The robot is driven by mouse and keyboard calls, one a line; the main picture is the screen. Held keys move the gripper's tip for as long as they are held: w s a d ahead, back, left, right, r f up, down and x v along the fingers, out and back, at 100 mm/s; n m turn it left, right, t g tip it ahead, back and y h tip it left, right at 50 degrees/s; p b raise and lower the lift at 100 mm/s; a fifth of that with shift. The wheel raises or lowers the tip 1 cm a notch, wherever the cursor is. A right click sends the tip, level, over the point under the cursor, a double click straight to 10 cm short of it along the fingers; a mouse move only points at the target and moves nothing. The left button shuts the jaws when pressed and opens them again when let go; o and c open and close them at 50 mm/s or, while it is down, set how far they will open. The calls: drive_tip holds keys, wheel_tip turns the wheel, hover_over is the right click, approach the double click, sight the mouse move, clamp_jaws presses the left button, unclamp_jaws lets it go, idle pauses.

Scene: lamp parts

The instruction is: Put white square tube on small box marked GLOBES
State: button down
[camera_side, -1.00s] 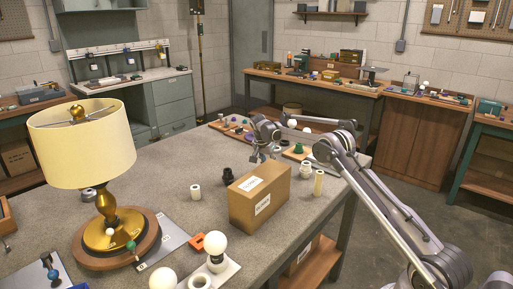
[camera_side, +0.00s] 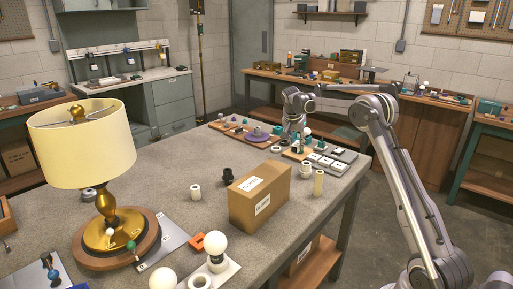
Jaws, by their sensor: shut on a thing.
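A brown cardboard box (camera_side: 256,206) stands on the grey workbench, with white labels on its top and front; the print is too small to read. A pale cream upright tube (camera_side: 318,184) stands just right of the box. A short white tube (camera_side: 197,192) with a dark hole stands to its left. I cannot tell whether either is the white square tube. My gripper (camera_side: 297,143) is beyond the box, low over the back right of the bench near small parts. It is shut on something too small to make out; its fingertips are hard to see.
A brass lamp with a cream shade (camera_side: 82,142) stands at the left. White globes (camera_side: 214,245) and an orange part (camera_side: 216,242) are at the front. A black fitting (camera_side: 228,175) stands behind the box. Trays of small parts (camera_side: 262,134) line the back edge.

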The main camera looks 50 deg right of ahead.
drive_tip(key=shift+s+r, duration=0.3)
drive_tip(key=shift+r, duration=0.05)
drive_tip(key=s+a+r+n+t+y, duration=0.1)
drive_tip(key=s+a+r+n, duration=0.3)
drive_tip(key=s+a+r, duration=0.45)
drive_tip(key=s+a+r+n+t, duration=0.25)
drive_tip(key=s+a+r, duration=0.2)
drive_tip(key=a, duration=0.65)
drive_tip(key=g, duration=0.1)
hover_over(261, 174)
drive_tip(key=s+a, duration=0.1)
drive_tip(key=shift+n, duration=0.25)
wheel_tip(261, 174, down, 6)
drive_tip(key=shift+f, duration=2)
drive_tip(key=shift+f, duration=0.1)
drive_tip(key=c, duration=1.1)
unclamp_jaws()
drive_tip(key=shift+o, duration=0.2)
